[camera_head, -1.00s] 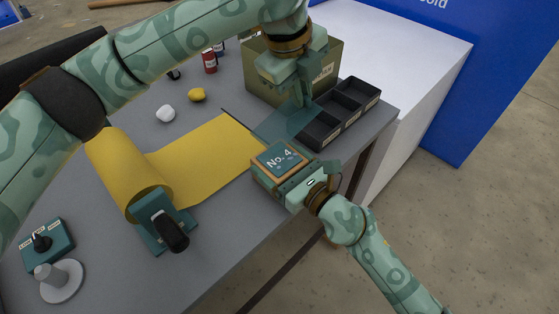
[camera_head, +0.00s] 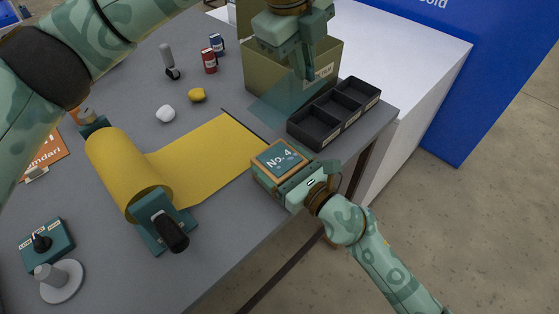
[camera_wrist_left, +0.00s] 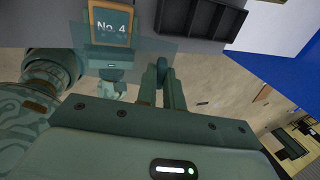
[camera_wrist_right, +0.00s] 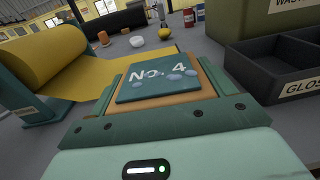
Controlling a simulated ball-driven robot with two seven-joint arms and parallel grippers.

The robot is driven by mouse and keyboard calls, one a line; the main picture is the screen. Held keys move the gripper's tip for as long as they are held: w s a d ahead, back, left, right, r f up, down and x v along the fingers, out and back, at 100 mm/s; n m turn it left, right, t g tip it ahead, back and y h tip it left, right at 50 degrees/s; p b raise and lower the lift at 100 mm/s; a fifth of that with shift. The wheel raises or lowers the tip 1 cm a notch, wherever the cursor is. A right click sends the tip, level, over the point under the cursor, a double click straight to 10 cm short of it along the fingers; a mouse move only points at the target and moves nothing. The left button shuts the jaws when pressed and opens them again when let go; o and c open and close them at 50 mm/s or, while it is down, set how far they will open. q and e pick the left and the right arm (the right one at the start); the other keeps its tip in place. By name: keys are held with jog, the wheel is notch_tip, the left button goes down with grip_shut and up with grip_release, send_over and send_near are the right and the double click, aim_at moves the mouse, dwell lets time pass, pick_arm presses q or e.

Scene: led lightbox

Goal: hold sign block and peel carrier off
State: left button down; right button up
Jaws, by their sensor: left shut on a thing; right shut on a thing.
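The sign block (camera_head: 279,158) has a wooden edge and a teal face reading "No. 4". My right gripper (camera_head: 294,181) is shut on it and holds it at the table's near edge. The right wrist view shows the block (camera_wrist_right: 160,82) close up, with a few pale blue blobs around its lettering. The carrier (camera_head: 278,108), a see-through teal sheet, hangs from my left gripper (camera_head: 305,72), which is shut on it. The sheet appears clear of the block in the head view. It overlaps the block's lower part in the left wrist view, where the carrier (camera_wrist_left: 152,58) also shows.
An olive waste bin (camera_head: 262,66) stands behind the carrier. A black compartment tray (camera_head: 318,129) lies right of it. A yellow sheet roll (camera_head: 125,170) on a stand lies left of the block. A yellow lump (camera_head: 197,95), white lump (camera_head: 165,114) and small cans (camera_head: 209,61) sit behind.

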jog(key=o, duration=1)
jog(key=v, duration=1.2)
